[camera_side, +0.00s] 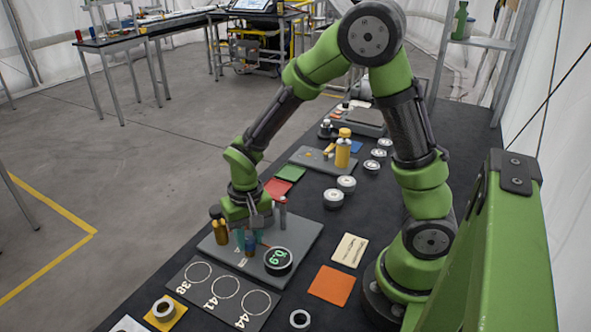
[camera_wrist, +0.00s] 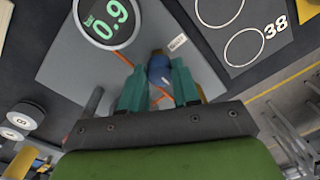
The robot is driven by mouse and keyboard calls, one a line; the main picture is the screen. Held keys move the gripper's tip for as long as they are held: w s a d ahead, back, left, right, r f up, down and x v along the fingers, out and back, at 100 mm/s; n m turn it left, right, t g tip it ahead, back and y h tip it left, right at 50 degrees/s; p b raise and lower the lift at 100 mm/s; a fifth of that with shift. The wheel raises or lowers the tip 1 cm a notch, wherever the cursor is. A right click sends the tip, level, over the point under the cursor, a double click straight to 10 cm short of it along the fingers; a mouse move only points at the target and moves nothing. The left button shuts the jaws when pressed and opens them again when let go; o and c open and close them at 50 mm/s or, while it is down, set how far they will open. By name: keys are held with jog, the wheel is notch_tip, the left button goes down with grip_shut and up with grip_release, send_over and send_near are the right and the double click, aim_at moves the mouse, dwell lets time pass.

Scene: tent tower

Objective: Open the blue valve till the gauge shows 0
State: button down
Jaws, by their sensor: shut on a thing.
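The blue valve (camera_wrist: 158,68) stands on a grey plate (camera_side: 300,238), between the teal fingers of my gripper (camera_wrist: 158,84). In the side view the valve (camera_side: 250,242) is small and partly hidden by the fingers. My gripper (camera_side: 247,238) reaches down from above and is shut on the valve. The round black gauge (camera_side: 278,260) stands on the same plate beside the valve and shows 0.9 in green digits. The wrist view shows the gauge (camera_wrist: 104,20) at upper left, with the same reading and a small unit label.
A dark board with numbered circles (camera_side: 222,292) lies in front. An orange square (camera_side: 332,285) and white discs (camera_side: 334,198) lie to the right.

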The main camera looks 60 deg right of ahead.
aim_at(251, 238)
jog(key=shift+r+m, duration=0.1)
jog(key=shift+m, duration=0.2)
jog(key=c, duration=0.8)
grip_release()
jog(key=r, duration=1.6)
jog(key=shift+s+d+r, duration=0.2)
jog(key=shift+d+r, duration=0.1)
jog(key=shift+r, duration=0.1)
jog(key=s+r+n+t, duration=0.1)
jog(key=s+t, duration=0.1)
jog(key=s, duration=0.1)
jog(key=s+r+n+t+y, duration=0.1)
jog(key=s+t, duration=0.1)
jog(key=s, duration=0.1)
jog(key=s+r+n+t, duration=0.1)
jog(key=s+t, duration=0.2)
jog(key=shift+s+d+r+y, duration=0.25)
jog(key=shift+r+y, duration=0.05)
